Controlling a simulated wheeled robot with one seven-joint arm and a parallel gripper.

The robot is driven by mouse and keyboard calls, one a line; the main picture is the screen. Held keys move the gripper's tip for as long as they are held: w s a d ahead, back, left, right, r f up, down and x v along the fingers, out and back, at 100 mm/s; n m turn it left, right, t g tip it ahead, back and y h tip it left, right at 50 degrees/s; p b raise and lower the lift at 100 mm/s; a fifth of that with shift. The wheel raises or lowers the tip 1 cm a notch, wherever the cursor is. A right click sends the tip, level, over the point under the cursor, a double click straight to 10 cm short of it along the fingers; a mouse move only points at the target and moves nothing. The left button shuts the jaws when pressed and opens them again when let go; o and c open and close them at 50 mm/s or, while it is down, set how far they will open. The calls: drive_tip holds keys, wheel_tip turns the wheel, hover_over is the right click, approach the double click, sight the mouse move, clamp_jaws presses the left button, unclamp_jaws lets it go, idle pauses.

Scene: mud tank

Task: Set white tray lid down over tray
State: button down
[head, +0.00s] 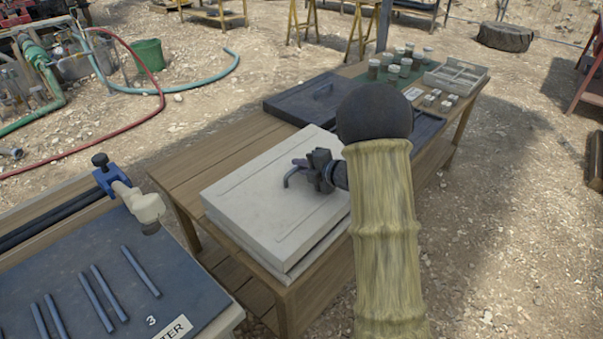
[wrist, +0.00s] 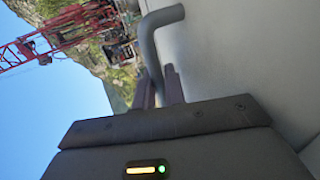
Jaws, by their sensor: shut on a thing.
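The white tray lid (head: 250,210) lies roughly level over the white tray (head: 312,261) on the wooden table, and their outlines nearly match. Only a thin strip of the tray shows below the lid's near edge. I cannot tell whether the lid rests fully on the rim or sits slightly above it. My gripper (head: 312,170) is over the lid, shut on its grey bent handle (head: 290,176). The wrist view shows the handle (wrist: 152,45) between my fingers (wrist: 160,92), with the pale lid (wrist: 240,60) on the right.
A dark lid with a handle (head: 318,97) lies behind on the same wooden table (head: 190,165). Several jars (head: 393,68) and a divided tray (head: 455,76) stand at the far end. A dark board with rods (head: 100,270) and a blue clamp (head: 110,180) are at the left.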

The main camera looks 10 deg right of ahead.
drive_tip(key=shift+f, duration=1.05)
drive_tip(key=shift+f+b, duration=0.35)
drive_tip(key=shift+b, duration=0.1)
drive_tip(key=shift+f, duration=0.1)
drive_tip(key=c, duration=1.5)
unclamp_jaws()
drive_tip(key=shift+o, duration=0.2)
drive_tip(key=shift+r+p, duration=0.55)
drive_tip(key=shift+r, duration=0.05)
wheel_tip(320, 180, up, 4)
hover_over(333, 195)
drive_tip(key=shift+f, duration=0.1)
